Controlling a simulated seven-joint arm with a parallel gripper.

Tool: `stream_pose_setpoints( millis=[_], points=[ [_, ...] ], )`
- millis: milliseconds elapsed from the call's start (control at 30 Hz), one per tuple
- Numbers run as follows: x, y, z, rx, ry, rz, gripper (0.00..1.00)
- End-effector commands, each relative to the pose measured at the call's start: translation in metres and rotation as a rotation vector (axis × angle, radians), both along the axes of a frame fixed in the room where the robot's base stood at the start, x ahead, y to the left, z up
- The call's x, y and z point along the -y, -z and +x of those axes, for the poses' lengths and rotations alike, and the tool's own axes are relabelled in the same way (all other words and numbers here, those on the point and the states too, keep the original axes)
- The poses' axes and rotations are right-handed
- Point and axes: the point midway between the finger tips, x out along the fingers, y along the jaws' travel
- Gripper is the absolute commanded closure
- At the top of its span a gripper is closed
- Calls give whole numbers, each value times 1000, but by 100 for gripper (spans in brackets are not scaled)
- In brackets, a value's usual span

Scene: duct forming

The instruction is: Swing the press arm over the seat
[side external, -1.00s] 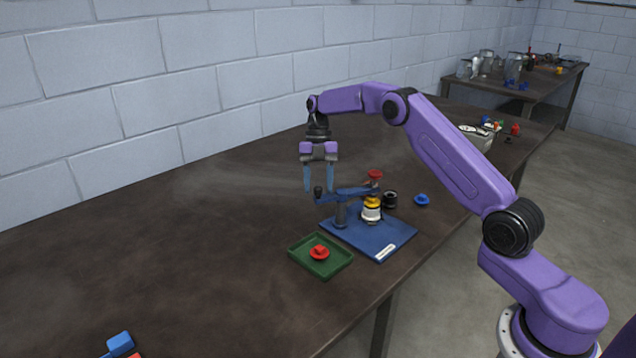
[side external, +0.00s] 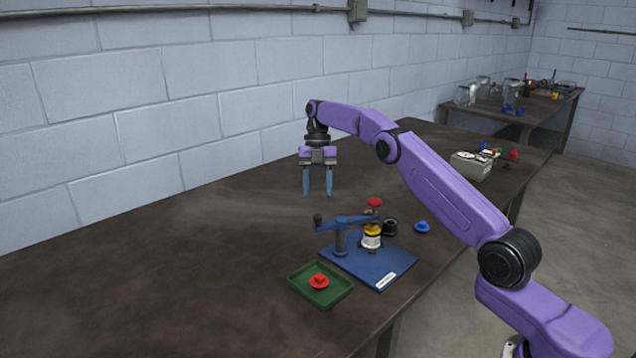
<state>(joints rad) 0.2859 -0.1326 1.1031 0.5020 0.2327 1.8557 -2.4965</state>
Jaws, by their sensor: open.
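The blue press arm (side external: 352,221) sits on a post on the blue base plate (side external: 372,270). It reaches right, with a red knob (side external: 374,202) at its right end and a dark ball handle (side external: 317,220) at its left end. The seat (side external: 371,241), white with a yellow part (side external: 372,230) on top, stands on the plate beneath the red-knob end. My gripper (side external: 318,194) is open and empty, pointing down above and slightly behind the ball handle, apart from it.
A green tray (side external: 320,300) with a red knobbed piece (side external: 319,281) lies in front of the plate. A black ring-shaped part (side external: 390,227) and a blue knobbed piece (side external: 422,227) lie to the right. The table's left side is clear. A grey box (side external: 471,165) stands farther back.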

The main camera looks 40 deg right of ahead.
Motion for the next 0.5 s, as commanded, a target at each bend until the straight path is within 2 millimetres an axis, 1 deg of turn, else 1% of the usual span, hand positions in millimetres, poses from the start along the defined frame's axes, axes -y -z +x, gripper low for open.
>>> stream_pose_setpoints(
  millis=[200,500],
  points=[
    [3,-9,2,0,1,0,50],
    [4,-13,2,-1,1,-1,50]
  ],
)
